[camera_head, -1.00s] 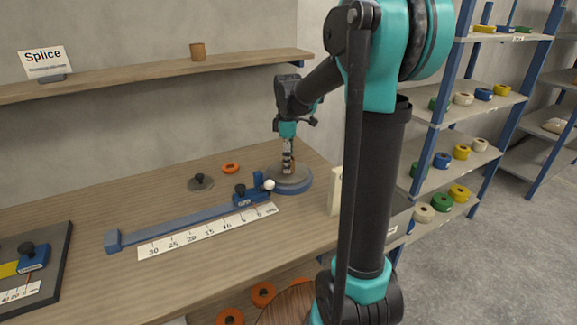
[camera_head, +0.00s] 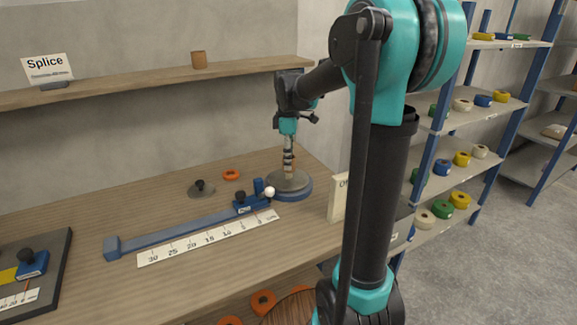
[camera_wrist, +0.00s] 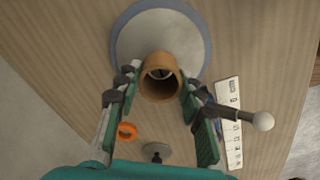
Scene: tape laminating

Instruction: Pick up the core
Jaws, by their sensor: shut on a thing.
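A brown tube-shaped core (camera_wrist: 161,77) is between the fingertips of my gripper (camera_wrist: 158,85) in the wrist view, over the grey disc with a blue rim (camera_wrist: 130,45). My gripper is shut on the core, one finger on each side. In the head view my gripper (camera_head: 288,165) points down over the disc (camera_head: 305,187) at the right end of the bench, and its fingers mostly hide the core. I cannot tell whether the core touches the disc. Another brown core (camera_head: 198,60) stands on the wall shelf.
A blue slide with a ruler (camera_head: 215,235) lies left of the disc; its white knob (camera_head: 270,192) is close to the disc. An orange ring (camera_head: 231,175) and a black-knobbed grey disc (camera_head: 201,189) lie behind the slide. A cream sign (camera_head: 338,197) stands to the right.

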